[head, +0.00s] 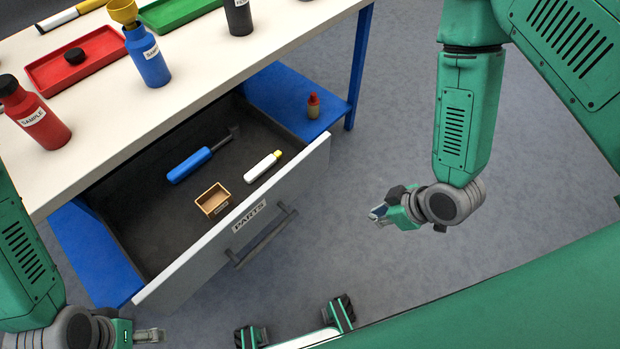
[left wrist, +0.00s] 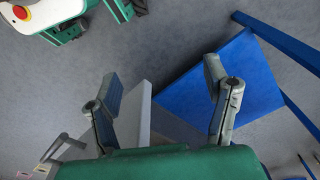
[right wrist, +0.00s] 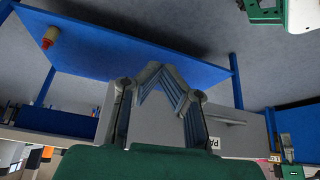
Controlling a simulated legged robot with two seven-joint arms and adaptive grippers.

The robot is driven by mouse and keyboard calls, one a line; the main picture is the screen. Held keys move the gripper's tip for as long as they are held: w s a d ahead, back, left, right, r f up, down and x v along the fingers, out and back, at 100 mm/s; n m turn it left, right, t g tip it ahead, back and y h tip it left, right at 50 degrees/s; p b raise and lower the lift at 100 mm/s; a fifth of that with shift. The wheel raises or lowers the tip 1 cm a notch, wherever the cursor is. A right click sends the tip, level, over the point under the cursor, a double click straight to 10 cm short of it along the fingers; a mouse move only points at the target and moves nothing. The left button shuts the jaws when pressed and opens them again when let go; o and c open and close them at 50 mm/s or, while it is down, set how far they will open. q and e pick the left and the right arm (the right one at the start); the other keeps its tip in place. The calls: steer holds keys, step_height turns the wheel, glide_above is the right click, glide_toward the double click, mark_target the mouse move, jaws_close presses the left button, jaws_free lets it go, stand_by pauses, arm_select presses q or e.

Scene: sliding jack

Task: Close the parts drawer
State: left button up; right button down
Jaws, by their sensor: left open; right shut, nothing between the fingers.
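The parts drawer stands pulled out from under the white table; its grey front (head: 290,165) bears a PARTS label (head: 249,216) and a dark bar handle (head: 262,238). Inside lie a blue-handled tool (head: 189,164), a white tube with a yellow end (head: 263,167) and a small wooden box (head: 213,199). My left gripper (head: 150,336) is open and empty, near the drawer front's left end; its fingers also show in the left wrist view (left wrist: 165,95). My right gripper (head: 378,214) is shut and empty, right of the handle and apart from it; its fingertips meet in the right wrist view (right wrist: 160,70).
The white tabletop (head: 290,25) holds a red bottle (head: 38,122), a blue bottle (head: 148,60), a dark bottle (head: 239,17), a red tray (head: 55,72) and a green tray (head: 176,12). A small red-and-yellow bottle (head: 313,106) stands on the blue lower shelf (head: 281,92). Floor right of the drawer is clear.

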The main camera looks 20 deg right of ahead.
mark_target(302, 171)
steer(key=w+a+f+n+t+y+b, duration=0.1)
steer(key=w+a+n+t+y+b, duration=0.2)
steer(key=w+n, duration=0.5)
steer(key=d+r+n+g+y+b, duration=0.25)
steer(key=d+n+y+b, duration=0.3)
steer(key=n+y, duration=0.85)
steer(key=w+a+n+h+b, duration=0.1)
steer(key=a, duration=0.3)
steer(key=w+a+n+h, duration=0.1)
steer(key=w+a, duration=0.1)
steer(key=a, duration=0.2)
steer(key=w+a+r+n+h+b, duration=0.1)
steer(key=a, duration=0.3)
steer(key=shift+w+a+b, duration=0.15)
steer(key=shift+w+b, duration=0.2)
arm_select(q)
step_height(302, 171, down, 13)
steer(key=shift+a, duration=0.15)
arm_select(e)
steer(key=shift+w+a, duration=0.2)
steer(key=shift+w, duration=0.2)
